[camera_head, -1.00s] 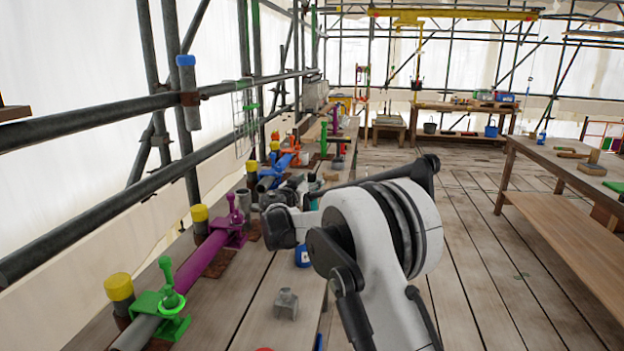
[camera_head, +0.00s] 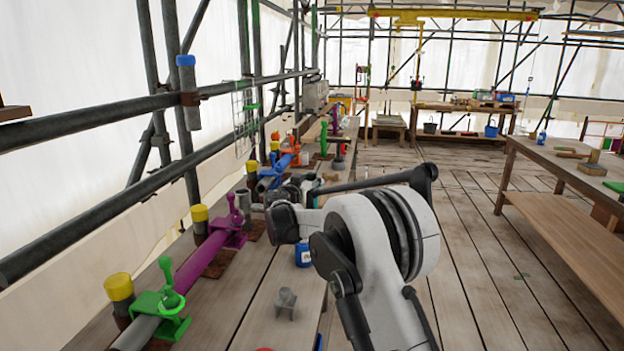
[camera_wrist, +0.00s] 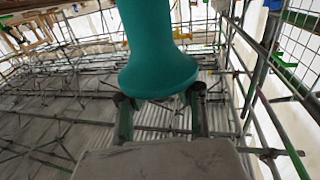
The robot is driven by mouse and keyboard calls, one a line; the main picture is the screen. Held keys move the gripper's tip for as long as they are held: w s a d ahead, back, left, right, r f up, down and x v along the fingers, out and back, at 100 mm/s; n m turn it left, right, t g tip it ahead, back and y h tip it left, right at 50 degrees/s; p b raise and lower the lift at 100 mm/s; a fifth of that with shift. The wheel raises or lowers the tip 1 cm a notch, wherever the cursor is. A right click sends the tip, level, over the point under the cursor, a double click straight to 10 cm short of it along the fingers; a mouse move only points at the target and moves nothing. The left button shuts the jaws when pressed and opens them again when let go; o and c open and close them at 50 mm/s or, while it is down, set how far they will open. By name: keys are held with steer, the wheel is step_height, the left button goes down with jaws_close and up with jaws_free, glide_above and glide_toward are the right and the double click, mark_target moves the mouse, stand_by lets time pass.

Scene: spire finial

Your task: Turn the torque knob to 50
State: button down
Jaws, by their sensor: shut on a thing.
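In the wrist view a smooth teal piece (camera_wrist: 155,60) with a flared end fills the upper middle. My gripper (camera_wrist: 160,112) has its two fingers at either side of that flared end and is shut on it. Whether this piece is the torque knob cannot be told, and no dial marks or numbers are legible.
Left bench: a green clamp (camera_head: 162,308), purple clamp (camera_head: 230,225), blue tube (camera_head: 272,172), small grey fitting (camera_head: 286,303) and blue container (camera_head: 303,255). Scaffold rails (camera_head: 90,120) run along the left. A wooden table (camera_head: 570,170) stands right, with clear plank floor between.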

steer(key=shift+d+n+y, duration=0.1)
steer(key=shift+n+y, duration=0.2)
steer(key=shift+y, duration=0.1)
steer(key=n+y+b, duration=0.1)
steer(key=n+y, duration=0.1)
steer(key=y, duration=0.1)
steer(key=n+t+y+b, duration=0.1)
steer(key=n+y, duration=0.1)
steer(key=y, duration=0.1)
steer(key=shift+f+y, duration=0.1)
steer(key=shift+y, duration=0.2)
steer(key=n+g+y, duration=0.1)
steer(key=n+y, duration=0.2)
steer(key=y, duration=0.1)
steer(key=n+g+y+b, duration=0.1)
steer(key=n+g+y, duration=0.1)
steer(key=y, duration=0.3)
steer(key=shift+w+d+n, duration=0.1)
steer(key=shift+n, duration=0.6)
steer(key=n+g+y, duration=0.5)
steer(key=g, duration=0.1)
steer(key=shift+g, duration=0.3)
steer(key=shift+n+g+y+p, duration=0.65)
steer(key=shift+n+g, duration=0.35)
steer(key=shift+g, duration=0.3)
steer(key=shift+a+n+g+y+p, duration=0.2)
steer(key=shift+n+g+y+p, duration=0.35)
steer(key=shift+n+g+p, duration=1.1)
steer(key=shift+m+g+b, duration=0.35)
steer(key=shift+b, duration=0.2)
